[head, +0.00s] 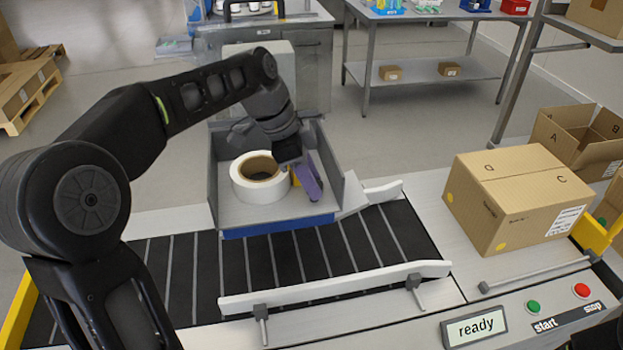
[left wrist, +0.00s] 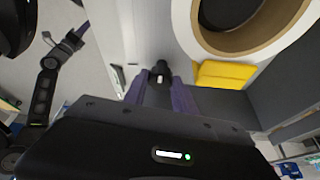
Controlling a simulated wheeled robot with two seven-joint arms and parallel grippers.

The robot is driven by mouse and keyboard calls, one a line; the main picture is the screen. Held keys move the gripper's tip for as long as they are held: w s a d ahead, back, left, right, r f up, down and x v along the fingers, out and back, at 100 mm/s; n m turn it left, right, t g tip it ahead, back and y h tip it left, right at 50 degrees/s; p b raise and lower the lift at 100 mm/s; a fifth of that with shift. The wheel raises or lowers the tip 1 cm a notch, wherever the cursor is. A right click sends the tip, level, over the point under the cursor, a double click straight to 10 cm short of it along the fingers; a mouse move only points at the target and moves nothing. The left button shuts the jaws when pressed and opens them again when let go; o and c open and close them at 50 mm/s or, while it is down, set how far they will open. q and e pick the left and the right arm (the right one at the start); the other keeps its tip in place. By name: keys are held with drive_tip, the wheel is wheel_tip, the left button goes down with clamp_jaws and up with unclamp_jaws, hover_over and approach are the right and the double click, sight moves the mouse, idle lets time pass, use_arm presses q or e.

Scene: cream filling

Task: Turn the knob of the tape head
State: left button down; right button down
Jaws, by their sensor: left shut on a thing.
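The tape head (head: 222,185) is a grey open-sided housing over the conveyor. It holds a white tape roll (head: 250,188) with a brown core, also at the top right of the left wrist view (left wrist: 183,25). My left gripper (head: 309,182) reaches into the housing, right of the roll. In the left wrist view its purple fingers (left wrist: 162,90) are shut on a small black knob (left wrist: 160,70) with a white mark. In the head view the knob is hidden. My right gripper (left wrist: 70,40) shows small at the left of the wrist view; its jaw state is unclear.
A yellow part (left wrist: 222,75) lies beside the knob. A closed carton (head: 520,195) stands right of the conveyor (head: 180,275). An open carton (head: 585,140) is behind it. White guide rails (head: 335,288) edge the belt, which is clear. A panel shows "ready" (head: 476,327).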

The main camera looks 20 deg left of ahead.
idle(0.3)
use_arm(q)
drive_tip(key=c, duration=1.3)
unclamp_jaws()
drive_tip(key=shift+r, duration=0.15)
drive_tip(key=shift+a+r, duration=0.15)
drive_tip(key=shift+r, duration=0.1)
drive_tip(key=v, duration=0.4)
drive_tip(key=shift+f, duration=0.1)
drive_tip(key=p+v, duration=0.1)
drive_tip(key=v, duration=0.2)
drive_tip(key=shift+p, duration=0.35)
